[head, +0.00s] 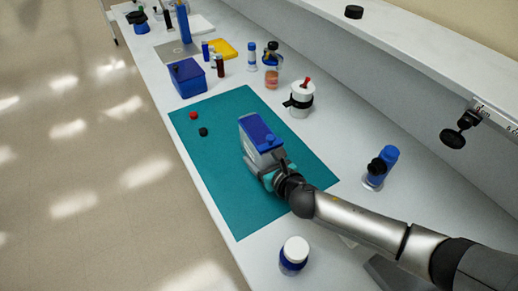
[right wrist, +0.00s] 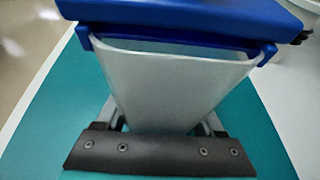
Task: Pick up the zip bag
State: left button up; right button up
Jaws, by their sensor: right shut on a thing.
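My right gripper (head: 264,174) is shut on a pale grey-white box with a blue lid (head: 259,140), over the teal mat (head: 225,195). In the right wrist view, the fingers (right wrist: 162,122) sit at either side of the box's tapered lower body (right wrist: 170,85). The blue lid (right wrist: 190,18) is at the top of that view. I cannot tell whether the box touches the mat or is a little above it. I cannot pick out a zip bag in these views. My left gripper is not in view.
A red cap (head: 194,115) and a black cap (head: 203,132) lie on the mat. A blue box (head: 188,78), a white jar (head: 300,98), a blue bottle (head: 381,166) and a white-capped jar (head: 294,256) stand around it. A raised shelf (head: 430,45) runs along the right.

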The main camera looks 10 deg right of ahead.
jog(key=c, duration=0.7)
notch_tip(320, 180, up, 20)
jog(key=p, duration=0.8)
jog(key=shift+f+b, duration=5.7)
jog(key=shift+f, duration=3.55)
jog(key=shift+f+b, duration=0.4)
jog(key=shift+f, duration=0.35)
